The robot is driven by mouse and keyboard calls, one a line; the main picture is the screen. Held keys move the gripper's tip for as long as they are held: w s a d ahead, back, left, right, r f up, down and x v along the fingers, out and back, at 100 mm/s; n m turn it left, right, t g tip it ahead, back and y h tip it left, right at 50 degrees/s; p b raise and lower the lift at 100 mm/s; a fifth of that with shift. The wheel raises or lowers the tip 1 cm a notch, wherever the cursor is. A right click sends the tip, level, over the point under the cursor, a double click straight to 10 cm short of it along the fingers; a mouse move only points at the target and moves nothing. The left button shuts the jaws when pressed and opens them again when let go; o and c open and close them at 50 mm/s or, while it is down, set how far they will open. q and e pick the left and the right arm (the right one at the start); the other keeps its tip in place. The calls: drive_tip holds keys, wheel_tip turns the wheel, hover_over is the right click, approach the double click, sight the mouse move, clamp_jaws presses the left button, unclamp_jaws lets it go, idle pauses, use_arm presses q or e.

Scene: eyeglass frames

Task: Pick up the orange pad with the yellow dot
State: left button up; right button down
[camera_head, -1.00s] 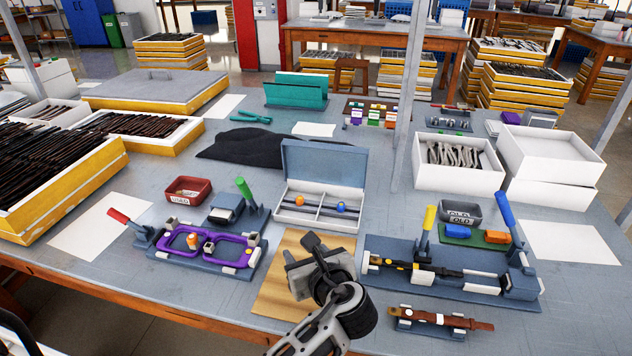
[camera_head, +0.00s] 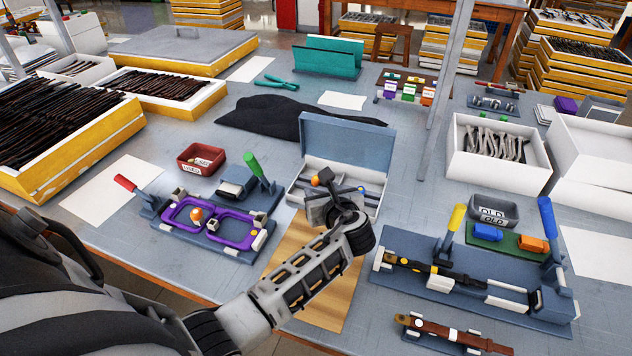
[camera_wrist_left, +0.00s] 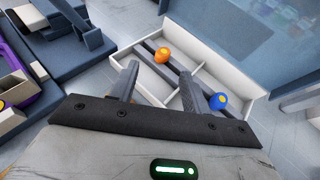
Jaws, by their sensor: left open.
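The orange pad with the yellow dot (camera_wrist_left: 162,56) sits in the open blue-lidded white box, in the left wrist view. A blue pad with a yellow dot (camera_wrist_left: 218,101) lies nearer in the same box. In the head view the orange pad (camera_head: 316,181) only peeks out beside my left gripper (camera_head: 333,192), which hides much of the box interior. My left gripper is open and empty above the box's near side. In the wrist view its two fingers (camera_wrist_left: 158,76) point toward the orange pad, apart from it. My right gripper is not in view.
The box (camera_head: 345,140) has dividers and a raised lid behind. A purple frame in a fixture (camera_head: 212,222) stands left, a fixture with blue and yellow handles (camera_head: 470,285) right. Another orange block (camera_head: 531,244) and a blue block (camera_head: 488,232) lie on a green mat.

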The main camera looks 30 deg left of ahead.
sight(316, 178)
use_arm(q)
drive_tip(key=x, duration=0.5)
drive_tip(key=shift+w+a+r+b, duration=0.2)
drive_tip(key=shift+w+b, duration=0.1)
drive_tip(key=shift+w, duration=0.15)
clamp_jaws()
